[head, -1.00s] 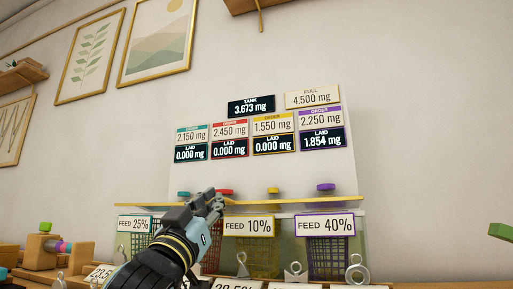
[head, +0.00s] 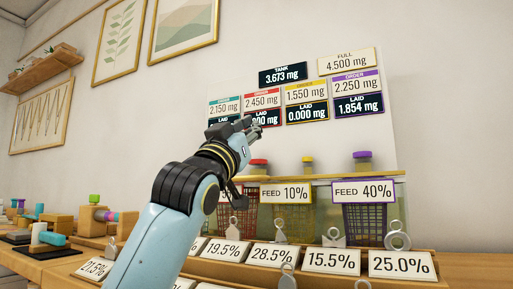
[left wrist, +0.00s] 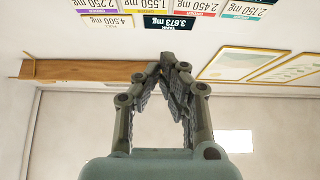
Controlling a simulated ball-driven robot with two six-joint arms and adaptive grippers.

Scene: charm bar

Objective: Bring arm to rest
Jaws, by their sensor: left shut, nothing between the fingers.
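My left arm rises from the lower middle of the head view. Its gripper (head: 250,127) is up in front of the sign board and covers part of the teal and red signs. In the left wrist view the two fingers (left wrist: 168,70) meet at their tips, shut with nothing between them. The gripper appears clear of the baskets and buttons below it. My right gripper shows in neither view.
A board (head: 303,135) with several number signs stands against the wall. Below are baskets, including a purple one (head: 366,222), and colored buttons on a yellow ledge (head: 330,177). Percent cards (head: 331,261) and metal charms line the counter. Wooden blocks (head: 97,215) stand at left.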

